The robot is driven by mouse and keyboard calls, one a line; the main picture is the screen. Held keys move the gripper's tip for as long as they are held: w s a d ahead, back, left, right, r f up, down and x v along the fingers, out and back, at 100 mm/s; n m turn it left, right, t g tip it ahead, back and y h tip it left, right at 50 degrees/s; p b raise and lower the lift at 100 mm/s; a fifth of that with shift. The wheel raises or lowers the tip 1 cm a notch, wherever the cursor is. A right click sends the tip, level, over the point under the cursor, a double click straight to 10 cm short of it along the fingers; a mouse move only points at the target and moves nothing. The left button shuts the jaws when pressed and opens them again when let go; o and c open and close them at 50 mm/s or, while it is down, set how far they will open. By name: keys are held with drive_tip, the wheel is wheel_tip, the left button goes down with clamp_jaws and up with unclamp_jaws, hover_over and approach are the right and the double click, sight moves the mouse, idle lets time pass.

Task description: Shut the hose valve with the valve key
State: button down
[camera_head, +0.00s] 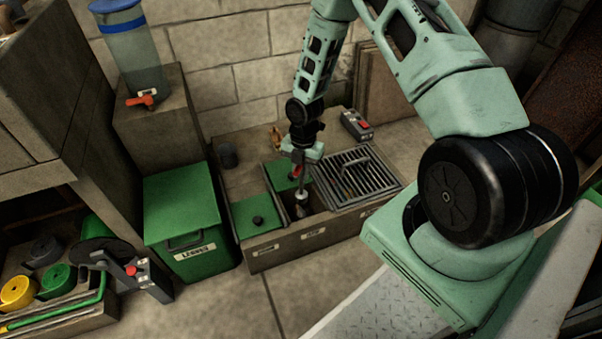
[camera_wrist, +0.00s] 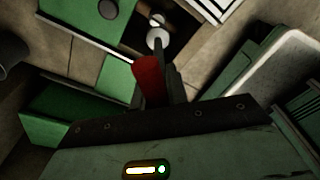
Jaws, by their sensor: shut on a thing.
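My gripper (camera_head: 299,160) points down over the low pit box and is shut on the valve key. The key's grey shaft (camera_head: 302,188) hangs roughly upright below the jaws, with a red part (camera_head: 296,172) near the top. The red part also shows in the wrist view (camera_wrist: 147,78), beside a dark finger. The key's lower end reaches into the narrow open compartment between a green lid and the grate. A pale round piece (camera_wrist: 157,39) lies beyond the red part in the wrist view. The hose valve is not clearly visible. I cannot tell whether the key sits on it.
Green lids (camera_head: 257,213) and a metal grate (camera_head: 352,178) flank the opening. A grey box with a red button (camera_head: 357,125) stands on the back rim. A green bin (camera_head: 186,225) stands left; hose coils (camera_head: 18,292) lie farther left. Floor (camera_head: 280,290) in front is clear.

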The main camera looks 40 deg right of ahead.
wheel_tip(320, 180, down, 4)
drive_tip(key=n+p, duration=0.1)
drive_tip(key=n, duration=0.3)
drive_tip(key=n+p, duration=0.1)
drive_tip(key=n, duration=0.3)
drive_tip(key=shift+r+n+g+h, duration=0.2)
drive_tip(key=shift+n+g+h, duration=0.1)
drive_tip(key=shift+n+h, duration=0.1)
drive_tip(key=shift+f, duration=0.6)
drive_tip(key=shift+r+p, duration=0.1)
drive_tip(key=shift+p, duration=0.3)
drive_tip(key=shift+f, duration=0.25)
idle(0.5)
drive_tip(key=shift+f+b, duration=0.3)
drive_tip(key=shift+f, duration=0.35)
idle(0.4)
